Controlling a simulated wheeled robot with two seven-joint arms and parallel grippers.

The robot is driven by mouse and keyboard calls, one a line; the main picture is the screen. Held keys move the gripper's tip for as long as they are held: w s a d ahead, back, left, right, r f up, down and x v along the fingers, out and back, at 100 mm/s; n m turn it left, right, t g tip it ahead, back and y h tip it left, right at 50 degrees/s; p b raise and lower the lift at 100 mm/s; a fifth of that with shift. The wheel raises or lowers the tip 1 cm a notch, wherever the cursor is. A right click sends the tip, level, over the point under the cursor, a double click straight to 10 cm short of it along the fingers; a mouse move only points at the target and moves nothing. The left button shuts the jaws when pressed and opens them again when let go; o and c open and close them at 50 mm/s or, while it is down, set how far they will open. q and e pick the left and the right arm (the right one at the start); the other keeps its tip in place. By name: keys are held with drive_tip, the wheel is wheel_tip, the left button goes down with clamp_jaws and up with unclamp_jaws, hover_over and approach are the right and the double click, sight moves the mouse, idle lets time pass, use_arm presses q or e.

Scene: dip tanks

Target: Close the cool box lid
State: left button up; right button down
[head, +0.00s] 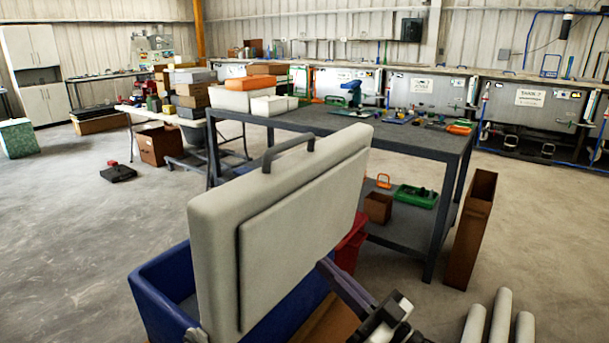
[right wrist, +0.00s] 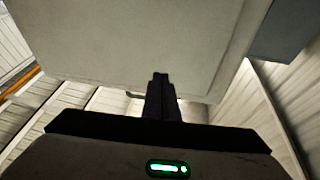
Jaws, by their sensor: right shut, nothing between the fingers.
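The cool box is a blue tub (head: 165,290) at the bottom of the head view. Its pale grey lid (head: 300,215) stands open and upright, with a dark handle (head: 288,152) on its top edge. My right gripper (head: 326,268) is shut and empty, its fingertips close to the lower right of the lid's panelled face. In the right wrist view the shut fingers (right wrist: 160,80) point at the lid (right wrist: 130,40), which fills the upper part. I cannot tell whether they touch it. The lid hides much of the tub. My left gripper is not in view.
A dark workbench (head: 330,122) with tools stands behind the lid, and a red container (head: 350,245) is partly hidden beside the lid. A tall brown box (head: 470,230) stands right of the bench. Pale cylinders (head: 500,318) are at the bottom right. The floor at left is open.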

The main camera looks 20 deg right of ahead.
sight(304, 161)
drive_tip(key=d+r+n+t+y+b, duration=0.1)
drive_tip(key=d+r+n+y, duration=0.3)
drive_tip(key=r, duration=0.8)
drive_tip(key=shift+m+y, duration=0.5)
drive_tip(key=shift+y, duration=0.2)
drive_tip(key=p+x, duration=0.1)
drive_tip(key=x, duration=0.3)
drive_tip(key=w+x, duration=0.1)
drive_tip(key=x, duration=0.3)
drive_tip(key=f+p+x, duration=0.1)
drive_tip(key=x, duration=0.3)
drive_tip(key=shift+w+p, duration=0.3)
drive_tip(key=shift+p, duration=0.05)
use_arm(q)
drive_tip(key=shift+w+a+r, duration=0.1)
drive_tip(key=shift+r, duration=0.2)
use_arm(e)
drive_tip(key=shift+w+a+f, duration=0.1)
drive_tip(key=shift+w+a, duration=0.25)
drive_tip(key=shift+w, duration=0.05)
